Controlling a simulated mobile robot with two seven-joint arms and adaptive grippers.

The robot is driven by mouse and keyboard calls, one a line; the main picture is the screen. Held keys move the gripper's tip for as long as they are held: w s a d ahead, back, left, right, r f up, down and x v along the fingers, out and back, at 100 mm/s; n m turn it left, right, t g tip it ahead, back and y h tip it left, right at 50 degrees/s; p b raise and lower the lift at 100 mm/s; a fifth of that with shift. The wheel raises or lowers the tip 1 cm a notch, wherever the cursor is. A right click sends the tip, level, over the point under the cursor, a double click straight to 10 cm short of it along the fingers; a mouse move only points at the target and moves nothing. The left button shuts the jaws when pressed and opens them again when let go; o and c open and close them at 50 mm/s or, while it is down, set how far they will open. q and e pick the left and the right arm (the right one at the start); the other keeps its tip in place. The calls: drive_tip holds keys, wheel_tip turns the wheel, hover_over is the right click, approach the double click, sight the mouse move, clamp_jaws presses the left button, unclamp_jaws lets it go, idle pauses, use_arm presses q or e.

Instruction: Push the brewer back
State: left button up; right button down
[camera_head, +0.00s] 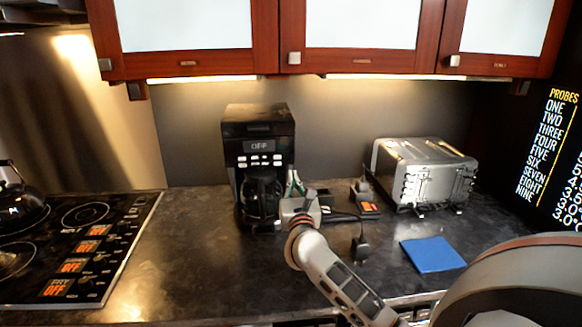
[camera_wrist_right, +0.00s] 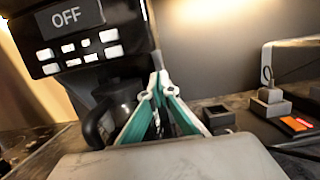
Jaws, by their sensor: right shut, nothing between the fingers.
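The brewer (camera_head: 258,128) is a black coffee maker with an "OFF" display and white buttons. It stands upright on the dark counter near the back wall, with a dark carafe (camera_head: 262,194) in its lower bay. In the right wrist view the brewer (camera_wrist_right: 75,45) fills the upper left. My right gripper (camera_head: 294,182) is shut and empty at the brewer's lower right front. Its green and white fingers (camera_wrist_right: 158,85) meet at the tips, beside the carafe (camera_wrist_right: 118,105). I cannot tell whether the fingers touch the brewer. My left gripper is not in view.
A silver toaster (camera_head: 424,172) stands at the back right, with a blue cloth (camera_head: 432,254) in front. Plugs and cords (camera_head: 362,205) lie right of my gripper. A black cooktop (camera_head: 75,250) is at left. Cabinets (camera_head: 340,40) hang above. The counter (camera_head: 185,255) is clear left of the brewer.

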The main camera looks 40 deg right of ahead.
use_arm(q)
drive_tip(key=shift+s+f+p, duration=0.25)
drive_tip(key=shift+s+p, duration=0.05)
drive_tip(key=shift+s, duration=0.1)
use_arm(e)
drive_tip(key=x, duration=0.5)
drive_tip(key=shift+w, duration=0.1)
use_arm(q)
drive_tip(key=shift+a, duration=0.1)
